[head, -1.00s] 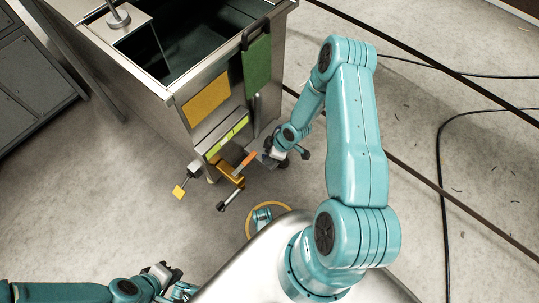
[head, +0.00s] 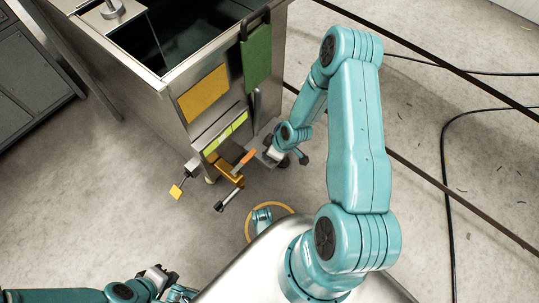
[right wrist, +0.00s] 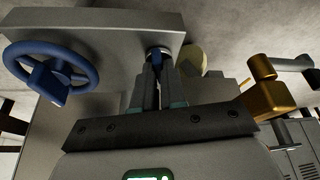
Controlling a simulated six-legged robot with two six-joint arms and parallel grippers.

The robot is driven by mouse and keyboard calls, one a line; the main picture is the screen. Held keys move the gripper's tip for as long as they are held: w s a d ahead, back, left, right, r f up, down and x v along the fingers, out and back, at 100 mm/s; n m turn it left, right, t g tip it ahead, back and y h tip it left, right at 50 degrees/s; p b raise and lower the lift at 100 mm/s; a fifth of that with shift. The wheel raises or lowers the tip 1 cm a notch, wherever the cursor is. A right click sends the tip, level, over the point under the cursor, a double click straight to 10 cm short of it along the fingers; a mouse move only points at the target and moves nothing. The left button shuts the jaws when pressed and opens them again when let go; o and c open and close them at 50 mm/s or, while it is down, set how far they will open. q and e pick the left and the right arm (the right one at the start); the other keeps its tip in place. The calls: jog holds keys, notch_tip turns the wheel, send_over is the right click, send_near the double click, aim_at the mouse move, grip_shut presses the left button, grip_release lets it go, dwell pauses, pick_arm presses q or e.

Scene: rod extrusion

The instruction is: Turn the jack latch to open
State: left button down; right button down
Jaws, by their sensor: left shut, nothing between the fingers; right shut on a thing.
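My right gripper (head: 267,154) is low at the right front corner of the metal cart, beside an orange-tipped lever (head: 245,161). In the right wrist view, its fingers (right wrist: 159,80) are shut on a small blue part (right wrist: 158,58) at the edge of a grey plate. This part may be the jack latch; the fingers hide most of it, so its turn cannot be read. My left gripper (head: 166,276) is shut and empty at the lower left, well away from the cart.
The open-topped metal cart (head: 185,70) has a yellow panel (head: 204,94) and a green one (head: 257,57). A blue handwheel (right wrist: 50,72) is left of my right fingers, and a golden bracket (right wrist: 268,90) is to their right. Bare floor (head: 90,200) lies to the left.

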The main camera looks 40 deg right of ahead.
jog(key=shift+a+m+h, duration=0.1)
jog(key=shift+m+h, duration=0.2)
jog(key=shift+m, duration=0.7)
jog(key=shift+m+h, duration=0.3)
jog(key=shift+m, duration=0.3)
jog(key=c, duration=1.2)
grip_release()
jog(key=shift+t, duration=0.3)
jog(key=p+v, duration=0.6)
jog(key=v, duration=1)
jog(key=shift+r, duration=0.25)
